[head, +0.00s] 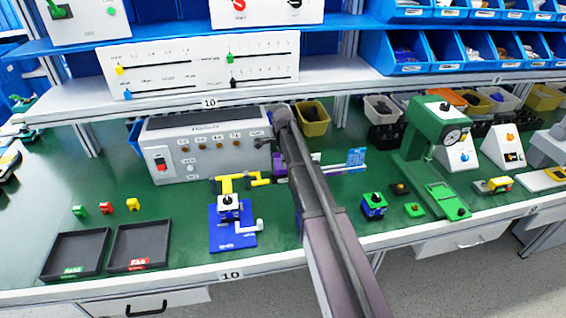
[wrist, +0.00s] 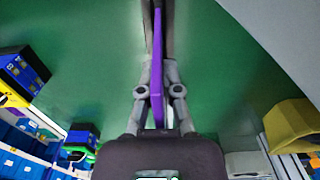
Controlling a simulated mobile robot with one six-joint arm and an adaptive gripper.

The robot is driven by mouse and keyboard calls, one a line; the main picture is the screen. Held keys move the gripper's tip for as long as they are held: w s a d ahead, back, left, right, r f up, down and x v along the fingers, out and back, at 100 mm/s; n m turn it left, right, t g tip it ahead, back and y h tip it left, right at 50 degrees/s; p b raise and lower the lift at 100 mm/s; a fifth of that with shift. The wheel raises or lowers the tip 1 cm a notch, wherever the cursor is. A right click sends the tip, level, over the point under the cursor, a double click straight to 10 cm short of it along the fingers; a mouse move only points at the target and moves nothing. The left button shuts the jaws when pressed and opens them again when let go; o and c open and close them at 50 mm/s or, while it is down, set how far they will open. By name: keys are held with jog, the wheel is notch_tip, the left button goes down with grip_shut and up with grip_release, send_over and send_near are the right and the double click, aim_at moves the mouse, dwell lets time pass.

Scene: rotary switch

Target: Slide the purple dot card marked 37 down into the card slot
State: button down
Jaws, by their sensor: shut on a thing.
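The purple card (wrist: 157,50) is seen edge-on in the wrist view, upright between the two grey fingers of my gripper (wrist: 158,22). The fingers are shut on it from both sides. Its dots and number do not show. In the head view my arm covers most of the area around the gripper. A small purple patch (head: 280,165) shows just left of my arm; I cannot tell whether it is the card or another thing. I cannot make out the card slot in either view.
A grey control box (head: 205,150) stands left of my arm, with a blue and yellow fixture (head: 232,225) in front. A blue upright piece (head: 356,158) and a green press (head: 432,140) stand to the right. A shelf (head: 210,103) hangs above the green bench.

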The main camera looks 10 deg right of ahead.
jog(key=shift+f+b, duration=1.35)
jog(key=shift+f, duration=0.1)
jog(key=c, duration=0.7)
grip_release()
jog(key=shift+r, duration=0.2)
notch_tip(320, 180, up, 9)
jog(key=p, duration=0.9)
jog(key=shift+r+p, duration=0.1)
jog(key=shift+p, duration=0.2)
notch_tip(320, 180, up, 9)
jog(key=p, duration=0.9)
dwell(0.7)
